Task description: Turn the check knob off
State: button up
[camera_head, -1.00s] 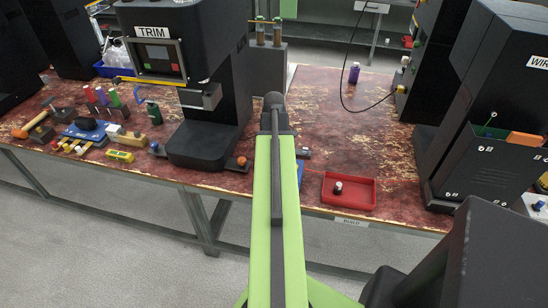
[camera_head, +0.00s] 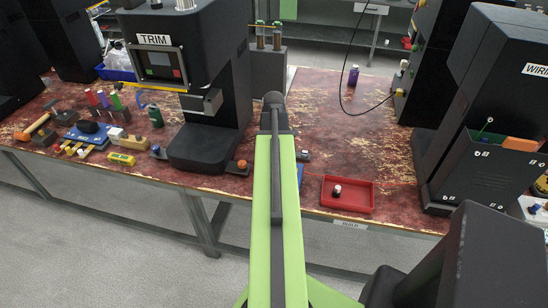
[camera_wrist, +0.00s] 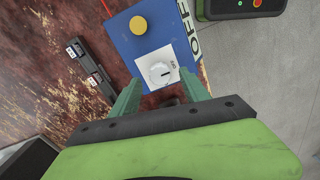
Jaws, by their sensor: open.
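The check knob (camera_wrist: 159,73) is a white round dial with a dark pointer mark, set on a white plate on a blue box (camera_wrist: 128,46). Part of a white label reading "OFF" shows at the box's right edge in the wrist view. My gripper (camera_wrist: 160,92) is open, its two green fingers apart on either side of the box's near end, with the knob between and just beyond the tips. No contact with the knob is visible. In the head view my arm hides most of the blue box (camera_head: 300,174), and my gripper cannot be made out there.
A yellow round button (camera_wrist: 138,25) is on the same blue box. A dark bar-shaped device (camera_wrist: 89,69) lies to its left. A red tray (camera_head: 350,205) stands right of my arm, and the black TRIM machine (camera_head: 205,145) stands left.

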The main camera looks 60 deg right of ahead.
notch_tip(320, 180, up, 15)
jog(key=p, duration=1.4)
